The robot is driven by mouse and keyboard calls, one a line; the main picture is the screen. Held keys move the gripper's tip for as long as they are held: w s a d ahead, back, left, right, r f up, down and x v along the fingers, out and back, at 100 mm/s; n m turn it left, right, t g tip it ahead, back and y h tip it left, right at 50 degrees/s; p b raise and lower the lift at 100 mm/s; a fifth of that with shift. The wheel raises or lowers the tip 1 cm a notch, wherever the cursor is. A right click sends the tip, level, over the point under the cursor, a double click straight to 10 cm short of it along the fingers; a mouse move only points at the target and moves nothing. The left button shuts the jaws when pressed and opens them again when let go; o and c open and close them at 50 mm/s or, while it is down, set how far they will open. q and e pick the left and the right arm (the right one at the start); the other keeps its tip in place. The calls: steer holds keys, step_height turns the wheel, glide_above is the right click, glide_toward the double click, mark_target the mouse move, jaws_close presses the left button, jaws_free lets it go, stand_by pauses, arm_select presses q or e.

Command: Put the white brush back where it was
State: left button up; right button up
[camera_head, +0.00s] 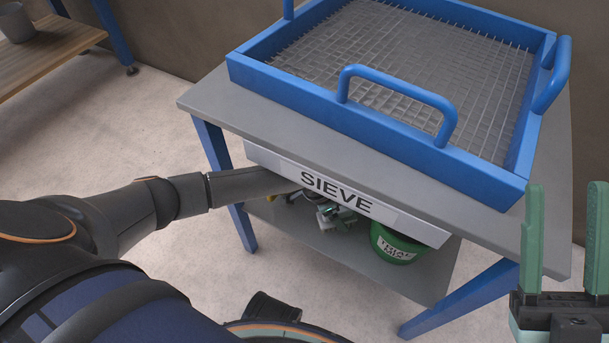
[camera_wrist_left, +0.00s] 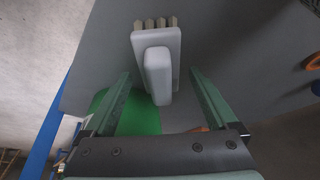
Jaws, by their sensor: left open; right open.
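The white brush (camera_wrist_left: 157,70) is in the left wrist view, with a row of tan bristles at its top end, against a grey surface. My left gripper (camera_wrist_left: 160,76) is open, its green fingers on either side of the brush handle with gaps showing; the brush is not clamped. In the head view my left arm reaches under the blue-legged table, and its gripper is mostly hidden behind the SIEVE sign. Whether the brush rests on the shelf is unclear. My right gripper (camera_head: 566,187) is open and empty at the right edge.
A blue-framed sieve (camera_head: 400,75) with handles stands on the grey tabletop (camera_head: 215,98). The SIEVE sign (camera_head: 350,192) hangs at its front edge. A green bucket (camera_head: 397,243) stands on the lower shelf (camera_head: 400,282). Floor at the left is clear; a wooden bench (camera_head: 45,55) stands behind.

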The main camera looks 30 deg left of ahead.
arm_select(q)
steer(key=p+v, duration=0.3)
steer(key=v, duration=0.2)
steer(key=shift+w+r, duration=0.1)
steer(key=shift+r, duration=0.05)
steer(key=s+a+p, duration=0.3)
steer(key=s+a, duration=0.5)
steer(key=shift+s+a, duration=0.15)
steer(key=shift+a, duration=0.25)
arm_select(e)
step_height(320, 180, up, 7)
steer(key=d, duration=0.1)
steer(key=shift+r+t, duration=0.2)
steer(key=shift+t, duration=0.1)
steer(key=shift+s+a+f, duration=0.1)
steer(key=shift+s, duration=0.05)
